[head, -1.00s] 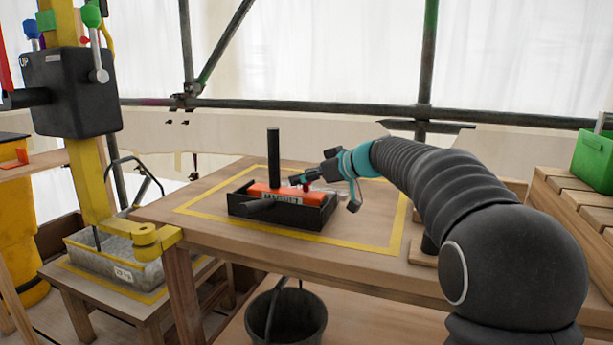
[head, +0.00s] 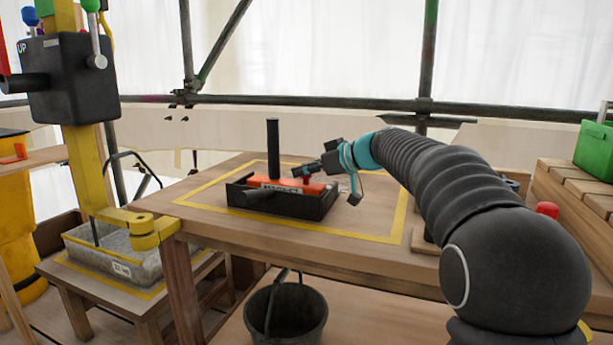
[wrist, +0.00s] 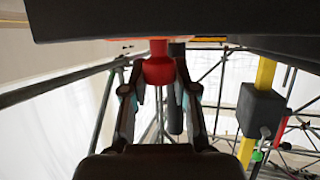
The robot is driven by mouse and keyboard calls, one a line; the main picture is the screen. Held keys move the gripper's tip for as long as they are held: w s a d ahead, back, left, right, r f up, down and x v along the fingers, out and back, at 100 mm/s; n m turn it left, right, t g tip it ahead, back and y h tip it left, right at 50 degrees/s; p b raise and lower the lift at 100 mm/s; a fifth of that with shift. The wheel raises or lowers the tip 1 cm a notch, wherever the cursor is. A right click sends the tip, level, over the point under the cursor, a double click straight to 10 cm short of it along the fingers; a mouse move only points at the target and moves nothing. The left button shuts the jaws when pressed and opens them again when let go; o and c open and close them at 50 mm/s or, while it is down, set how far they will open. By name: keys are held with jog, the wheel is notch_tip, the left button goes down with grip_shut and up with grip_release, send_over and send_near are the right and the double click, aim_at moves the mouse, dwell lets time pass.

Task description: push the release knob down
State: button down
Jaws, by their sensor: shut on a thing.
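The release knob is a small red knob on the orange magnet block (head: 268,183), which sits in a black tray (head: 300,206) on the table. In the head view the fingers partly cover the knob. A dark upright post (head: 273,147) rises just left of my gripper.
Yellow tape (head: 380,237) frames the table area around the tray. A yellow column with a black lever box (head: 75,80) stands at left, above a grey trough (head: 135,260). A black bucket (head: 287,318) is below the table. Another red knob (head: 547,209) shows at right.

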jog(key=shift+f, duration=0.35)
jog(key=c, duration=0.9)
grip_release()
jog(key=shift+o, duration=0.2)
jog(key=shift+r, duration=0.1)
jog(key=shift+s+d+r, duration=0.1)
jog(key=shift+d, duration=0.1)
jog(key=v, duration=1.1)
jog(key=shift+d, duration=0.15)
jog(key=shift+s+r, duration=0.1)
jog(key=shift+s, duration=0.05)
